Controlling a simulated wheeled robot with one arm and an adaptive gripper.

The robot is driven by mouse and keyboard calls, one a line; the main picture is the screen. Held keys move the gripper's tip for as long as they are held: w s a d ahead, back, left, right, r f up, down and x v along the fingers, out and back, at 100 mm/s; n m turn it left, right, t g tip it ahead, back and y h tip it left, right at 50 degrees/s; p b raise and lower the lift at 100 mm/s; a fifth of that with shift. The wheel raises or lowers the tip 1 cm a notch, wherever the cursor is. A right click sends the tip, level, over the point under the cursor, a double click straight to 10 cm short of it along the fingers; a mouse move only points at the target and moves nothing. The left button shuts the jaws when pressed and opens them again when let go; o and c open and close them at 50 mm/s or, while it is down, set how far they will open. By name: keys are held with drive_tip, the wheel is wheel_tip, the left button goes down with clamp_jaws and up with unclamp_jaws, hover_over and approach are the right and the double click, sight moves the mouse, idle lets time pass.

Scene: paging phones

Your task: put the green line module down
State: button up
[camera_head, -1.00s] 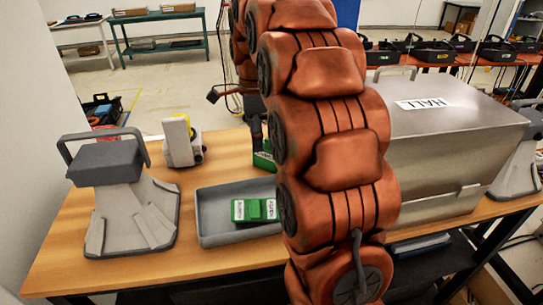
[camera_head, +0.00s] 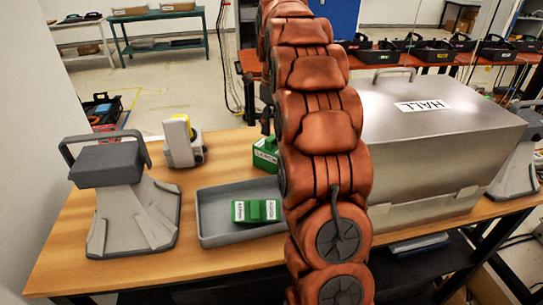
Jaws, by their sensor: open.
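A green module (camera_head: 265,154) with a white label stands on the wooden table just behind the grey tray (camera_head: 213,241); my arm hides its right side. Another green module (camera_head: 256,211), with white labels at its ends, lies in the tray. My gripper (camera_head: 266,120) is mostly hidden behind my orange arm; only a dark part of it shows, just above the standing green module. It is open and appears apart from that module.
A grey stand with a handle (camera_head: 125,200) is at the left of the table. A white and yellow device (camera_head: 182,142) sits behind the tray. A large metal box marked HALL (camera_head: 440,135) fills the right side. Bare wood lies in front of the tray.

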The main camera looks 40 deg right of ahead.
sight(271, 137)
drive_tip(key=shift+w+a+f+p, duration=0.1)
drive_tip(key=shift+a+f+p, duration=0.05)
drive_tip(key=shift+f+p, duration=0.3)
drive_tip(key=shift+a+f+p, duration=0.15)
drive_tip(key=shift+f+p, duration=0.1)
drive_tip(key=shift+f, duration=0.25)
drive_tip(key=shift+w+f+p, duration=0.1)
drive_tip(key=shift+f+p, duration=0.5)
drive_tip(key=shift+f, duration=1.15)
clamp_jaws()
